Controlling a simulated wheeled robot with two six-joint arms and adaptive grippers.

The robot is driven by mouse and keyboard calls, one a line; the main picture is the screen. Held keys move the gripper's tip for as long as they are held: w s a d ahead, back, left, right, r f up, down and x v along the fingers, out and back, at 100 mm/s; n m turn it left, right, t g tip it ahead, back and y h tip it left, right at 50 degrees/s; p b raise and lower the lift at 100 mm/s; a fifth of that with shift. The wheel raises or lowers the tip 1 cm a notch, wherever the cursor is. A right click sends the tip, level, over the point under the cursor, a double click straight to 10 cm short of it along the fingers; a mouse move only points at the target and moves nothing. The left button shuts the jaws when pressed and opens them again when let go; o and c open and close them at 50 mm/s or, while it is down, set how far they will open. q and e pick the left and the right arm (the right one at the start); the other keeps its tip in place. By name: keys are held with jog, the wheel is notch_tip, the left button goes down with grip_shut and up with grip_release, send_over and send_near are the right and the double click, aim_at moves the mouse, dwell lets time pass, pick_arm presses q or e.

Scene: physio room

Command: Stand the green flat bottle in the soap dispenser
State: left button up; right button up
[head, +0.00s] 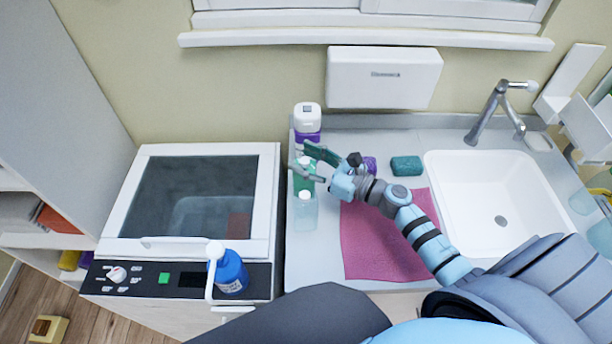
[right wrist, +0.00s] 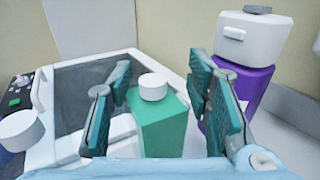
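The green flat bottle (head: 303,186) with a white cap stands on the counter left of the pink cloth. In the right wrist view the bottle (right wrist: 163,130) stands upright between the fingers of my right gripper (right wrist: 160,84). The fingers are apart, with a gap visible beside the bottle. In the head view my right gripper (head: 304,160) partly hides the bottle. A white open-fronted wall unit (head: 574,82) hangs right of the tap and may be the soap dispenser; I cannot tell for sure. My left gripper is not in view.
A clear bottle (head: 305,214) stands in front of the green one, a purple-and-white container (head: 307,120) behind it. The pink cloth (head: 372,250), teal sponge (head: 406,166), sink (head: 500,190) and tap (head: 490,112) lie right.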

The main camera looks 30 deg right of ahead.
jog(key=shift+a, duration=0.1)
grip_shut()
jog(key=shift+r, duration=0.15)
